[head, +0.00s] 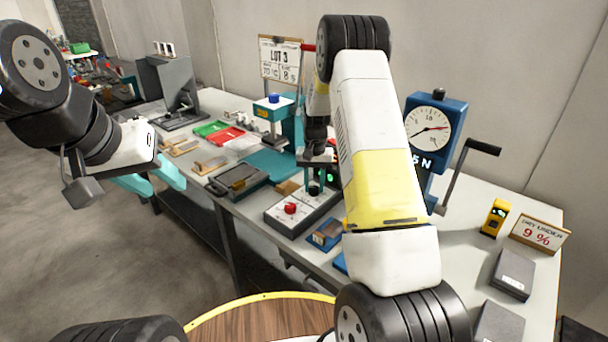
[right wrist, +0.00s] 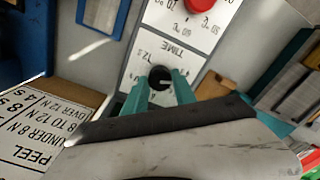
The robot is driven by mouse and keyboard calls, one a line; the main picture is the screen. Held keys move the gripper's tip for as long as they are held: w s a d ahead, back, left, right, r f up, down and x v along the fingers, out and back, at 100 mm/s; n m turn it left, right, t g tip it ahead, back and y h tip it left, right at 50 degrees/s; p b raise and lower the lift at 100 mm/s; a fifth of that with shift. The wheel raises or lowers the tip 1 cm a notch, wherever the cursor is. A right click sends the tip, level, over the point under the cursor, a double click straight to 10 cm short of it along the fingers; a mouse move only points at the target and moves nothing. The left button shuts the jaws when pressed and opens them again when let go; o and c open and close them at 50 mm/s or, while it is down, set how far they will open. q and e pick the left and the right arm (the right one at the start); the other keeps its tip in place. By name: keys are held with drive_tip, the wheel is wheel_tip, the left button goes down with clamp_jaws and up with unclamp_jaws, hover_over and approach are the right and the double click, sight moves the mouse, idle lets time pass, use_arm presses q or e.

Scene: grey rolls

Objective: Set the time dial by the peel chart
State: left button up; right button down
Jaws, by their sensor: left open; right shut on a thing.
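The time dial is a black knob (right wrist: 159,77) on a white panel marked TIME in the right wrist view, with "12 S" legible beside it. My right gripper (right wrist: 160,86) has its teal fingers closed around this knob. A pale mark shows on the knob; its exact setting is unclear. The peel chart (right wrist: 38,135) is at lower left there, with rows for under 8 N, 8 to 12 N and over 12 N; its seconds are partly cut off. My left gripper (head: 150,182) is open and empty, left of the bench.
The control box (head: 275,216) also bears a red knob (head: 290,208). A blue gauge (head: 436,130) stands behind my right arm, its label partly hidden, ending "5 N". A LOT 3 card (head: 280,58) stands behind.

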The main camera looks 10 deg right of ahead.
sight(314, 188)
drive_tip(key=shift+n, duration=0.7)
drive_tip(key=c, duration=1)
unclamp_jaws()
drive_tip(key=shift+r, duration=3.9)
drive_tip(key=shift+r, duration=0.1)
